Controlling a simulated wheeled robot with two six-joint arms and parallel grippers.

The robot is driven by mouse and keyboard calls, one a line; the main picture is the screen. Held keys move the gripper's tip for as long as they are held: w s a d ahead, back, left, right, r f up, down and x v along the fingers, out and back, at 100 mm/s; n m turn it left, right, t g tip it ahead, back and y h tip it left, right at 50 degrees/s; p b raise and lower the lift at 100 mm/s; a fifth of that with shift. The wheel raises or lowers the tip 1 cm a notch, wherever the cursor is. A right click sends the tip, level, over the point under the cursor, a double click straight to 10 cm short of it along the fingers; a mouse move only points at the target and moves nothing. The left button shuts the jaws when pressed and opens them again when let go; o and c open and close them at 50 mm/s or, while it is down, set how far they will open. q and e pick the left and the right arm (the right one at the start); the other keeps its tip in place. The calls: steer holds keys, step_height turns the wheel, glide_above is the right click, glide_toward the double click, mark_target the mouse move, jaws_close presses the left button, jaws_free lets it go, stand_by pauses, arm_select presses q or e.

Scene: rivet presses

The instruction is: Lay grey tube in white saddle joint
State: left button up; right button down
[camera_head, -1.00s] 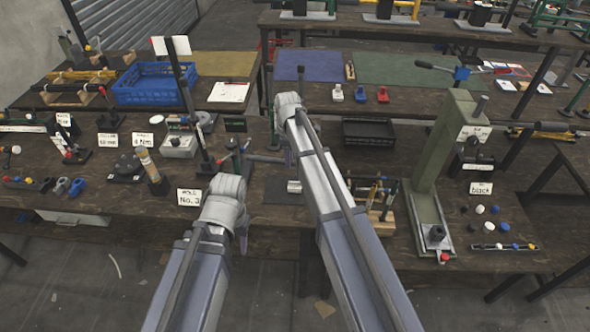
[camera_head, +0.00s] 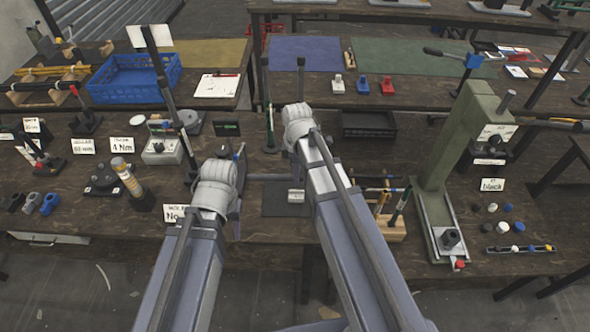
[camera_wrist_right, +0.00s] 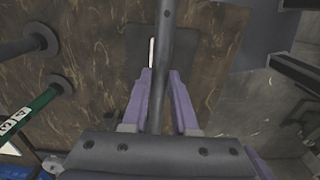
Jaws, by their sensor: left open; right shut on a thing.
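The grey tube (camera_head: 268,177) lies level between my two wrists in the head view, above a dark mat. My right gripper (camera_wrist_right: 160,76) is shut on the grey tube, which also runs up the picture between its purple fingers in the right wrist view (camera_wrist_right: 165,40). My left gripper (camera_head: 237,212) is open near the tube's left end; its fingers are mostly hidden by my wrist. A small white piece (camera_head: 337,83) stands on the back table beside a blue and a red one; it looks like the white saddle joint. A small pale item (camera_head: 296,196) on the dark mat is unclear.
A green press (camera_head: 450,150) stands right of my right arm. A wooden block with tools (camera_head: 390,228) is close to that arm. A black tray (camera_head: 369,125) lies behind. A yellow-topped cylinder (camera_head: 128,175) and label cards stand left of my left arm.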

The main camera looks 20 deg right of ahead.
steer(key=shift+w+f, duration=0.1)
steer(key=shift+f, duration=0.05)
step_height(320, 180, down, 6)
steer(key=b, duration=0.5)
steer(key=shift+r+b, duration=0.2)
steer(key=shift+b, duration=0.2)
steer(key=shift+f+b, duration=0.9)
steer(key=shift+b, duration=0.05)
stand_by(1.1)
steer(key=c, duration=0.6)
jaws_free()
steer(key=shift+r, duration=0.1)
step_height(320, 180, up, 8)
steer(key=p, duration=0.8)
steer(key=shift+f, duration=0.2)
